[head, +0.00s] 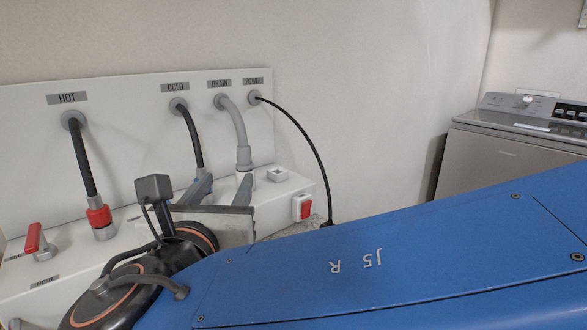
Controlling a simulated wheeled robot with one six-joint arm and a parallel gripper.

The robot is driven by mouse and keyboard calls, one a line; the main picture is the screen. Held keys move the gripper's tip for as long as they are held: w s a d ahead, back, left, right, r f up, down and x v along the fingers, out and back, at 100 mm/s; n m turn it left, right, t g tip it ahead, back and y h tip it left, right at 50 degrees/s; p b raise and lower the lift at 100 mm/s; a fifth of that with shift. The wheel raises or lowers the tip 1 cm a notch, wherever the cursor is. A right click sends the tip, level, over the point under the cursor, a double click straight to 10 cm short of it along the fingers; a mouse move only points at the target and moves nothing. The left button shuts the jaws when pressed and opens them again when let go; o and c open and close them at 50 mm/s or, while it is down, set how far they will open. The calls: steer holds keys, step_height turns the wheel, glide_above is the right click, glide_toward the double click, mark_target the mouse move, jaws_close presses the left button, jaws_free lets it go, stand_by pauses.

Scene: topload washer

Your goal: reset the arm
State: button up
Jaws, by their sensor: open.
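My gripper (222,190) is at the left middle of the head view, beyond the dark wrist. Its two grey-blue fingers stand apart, with nothing seen between them. They overlap the lower ends of the cold hose (189,131) and the drain hose (236,125) in the picture; I cannot tell whether they touch. My blue arm link stretches across the lower right and hides much of the foreground. My wrist covers part of the white utility box.
The white panel (130,100) carries HOT, COLD, DRAIN and POWER connections. A black hose (82,160) hangs under HOT beside a red-handled valve (35,240). A red switch (302,207) and black power cable (313,145) are right. A grey washer (490,160) stands far right.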

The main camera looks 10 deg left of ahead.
steer(key=w+d+f+m+g+h, duration=0.2)
steer(key=w+d+f+m, duration=0.2)
steer(key=d, duration=0.6)
steer(key=w+d+f+m+g+h, duration=0.3)
steer(key=d+f+m, duration=0.15)
steer(key=d, duration=0.45)
steer(key=w+d+f+m+g+h, duration=0.2)
steer(key=w+d+f+m, duration=0.25)
steer(key=d, duration=0.55)
steer(key=s+d+f+m+g+y, duration=0.2)
steer(key=s+d+f+m, duration=0.5)
steer(key=m, duration=0.5)
steer(key=s+d+f+m+g+y, duration=0.2)
steer(key=s+d+f+m+g, duration=0.2)
steer(key=s+d+f+m, duration=0.3)
steer(key=s+d+m, duration=0.1)
steer(key=d+m, duration=0.3)
steer(key=m, duration=0.1)
steer(key=shift+s+d+m, duration=0.2)
steer(key=shift+s+m, duration=0.1)
steer(key=shift+s, duration=0.05)
